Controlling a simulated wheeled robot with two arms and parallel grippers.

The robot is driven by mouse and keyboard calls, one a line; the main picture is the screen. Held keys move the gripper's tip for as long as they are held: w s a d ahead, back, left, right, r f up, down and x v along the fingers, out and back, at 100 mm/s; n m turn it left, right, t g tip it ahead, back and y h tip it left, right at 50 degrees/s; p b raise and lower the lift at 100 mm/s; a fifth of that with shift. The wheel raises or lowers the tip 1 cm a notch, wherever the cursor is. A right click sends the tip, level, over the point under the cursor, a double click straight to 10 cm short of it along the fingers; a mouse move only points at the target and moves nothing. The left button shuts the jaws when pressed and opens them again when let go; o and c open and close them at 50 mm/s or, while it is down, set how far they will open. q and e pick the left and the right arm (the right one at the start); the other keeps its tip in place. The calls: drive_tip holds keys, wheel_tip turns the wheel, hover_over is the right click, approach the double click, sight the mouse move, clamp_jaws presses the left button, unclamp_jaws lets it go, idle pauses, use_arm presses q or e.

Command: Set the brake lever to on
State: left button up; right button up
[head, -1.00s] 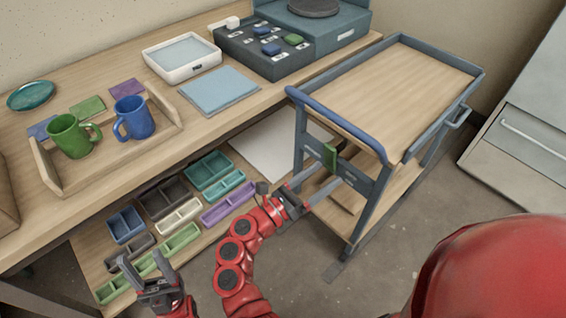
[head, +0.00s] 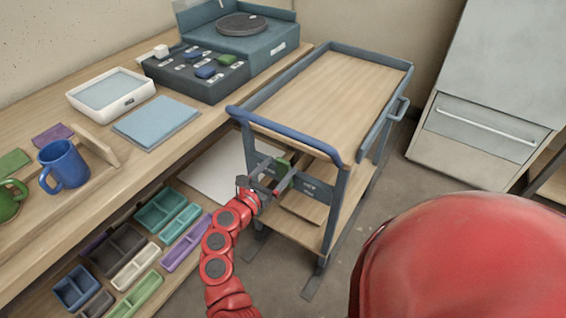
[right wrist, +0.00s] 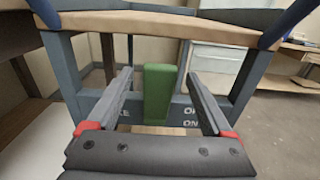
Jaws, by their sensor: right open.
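The brake lever (head: 283,163) is green and sits on the grey crossbar (head: 318,190) at the near end of a cart. In the right wrist view the lever (right wrist: 158,95) stands upright in the middle. Lettering on the crossbar is partly hidden; "ON" reads at the lower right, with another label starting with "O" above it. My right gripper (head: 276,172) is open, its fingers reaching toward the crossbar. In the right wrist view its fingers (right wrist: 160,74) stand on either side of the lever, with gaps visible on both sides. My left gripper is out of view.
The cart (head: 335,90) has a wooden top and a blue handle (head: 290,135) above the lever. A workbench (head: 110,180) with mugs and a control box (head: 195,70) stands left, with coloured trays below. A grey cabinet (head: 480,120) is at the right. Floor between is clear.

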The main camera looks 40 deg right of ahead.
sight(282, 165)
drive_tip(key=shift+x, duration=1.5)
clamp_jaws()
